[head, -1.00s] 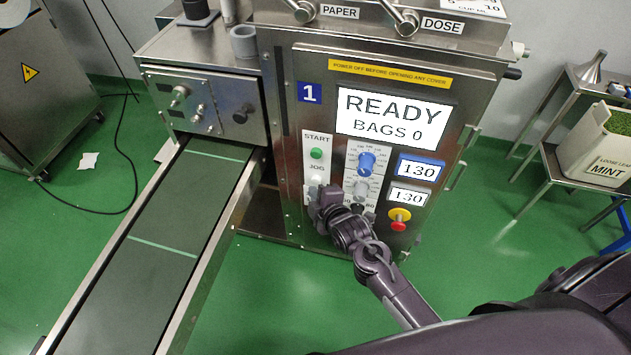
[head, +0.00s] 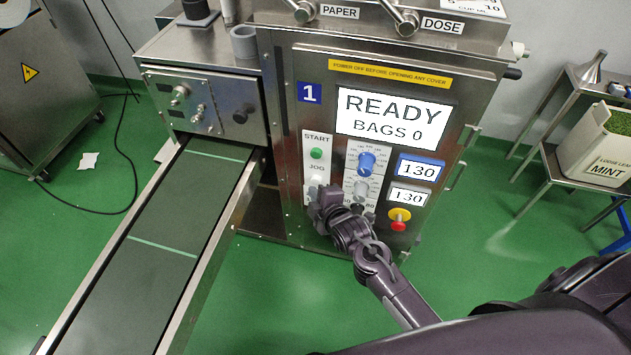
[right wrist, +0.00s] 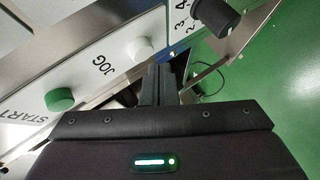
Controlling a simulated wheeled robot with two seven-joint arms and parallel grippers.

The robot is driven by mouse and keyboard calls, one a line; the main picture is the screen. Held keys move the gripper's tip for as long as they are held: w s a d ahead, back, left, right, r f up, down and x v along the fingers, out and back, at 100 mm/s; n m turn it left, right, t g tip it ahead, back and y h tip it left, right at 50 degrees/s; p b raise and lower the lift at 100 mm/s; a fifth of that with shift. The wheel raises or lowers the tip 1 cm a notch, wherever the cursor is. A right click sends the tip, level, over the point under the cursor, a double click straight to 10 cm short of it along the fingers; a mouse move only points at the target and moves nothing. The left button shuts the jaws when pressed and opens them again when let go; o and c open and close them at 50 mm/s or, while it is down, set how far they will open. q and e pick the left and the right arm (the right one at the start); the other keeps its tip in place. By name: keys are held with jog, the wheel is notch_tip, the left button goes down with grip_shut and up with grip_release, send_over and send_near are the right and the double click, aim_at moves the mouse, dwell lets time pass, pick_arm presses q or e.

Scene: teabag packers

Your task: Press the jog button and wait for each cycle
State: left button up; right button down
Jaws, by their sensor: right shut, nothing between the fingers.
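The packing machine (head: 290,150) has a screen (head: 391,118) reading READY, BAGS 0. Below the green START button (head: 316,153) is the JOG label with a pale jog button (head: 316,180) under it. My right gripper (head: 317,195) is shut and empty, right at the lower part of this button strip, partly covering it. In the right wrist view its closed fingers (right wrist: 161,84) point at the panel beside the JOG label, and the pale jog button (right wrist: 139,48) lies just beyond the tips. I cannot tell whether they touch it. My left gripper is out of view.
A blue knob (head: 367,163), two 130 displays and a red stop button on yellow (head: 399,218) sit right of the strip. A conveyor (head: 150,240) runs down at left. A MINT bin (head: 600,150) stands on a rack at right. Green floor is clear between.

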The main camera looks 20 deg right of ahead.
jog(key=shift+w+d, duration=0.1)
jog(key=shift+w, duration=0.1)
dwell(0.4)
jog(key=shift+w+d, duration=0.15)
jog(key=shift+w, duration=0.05)
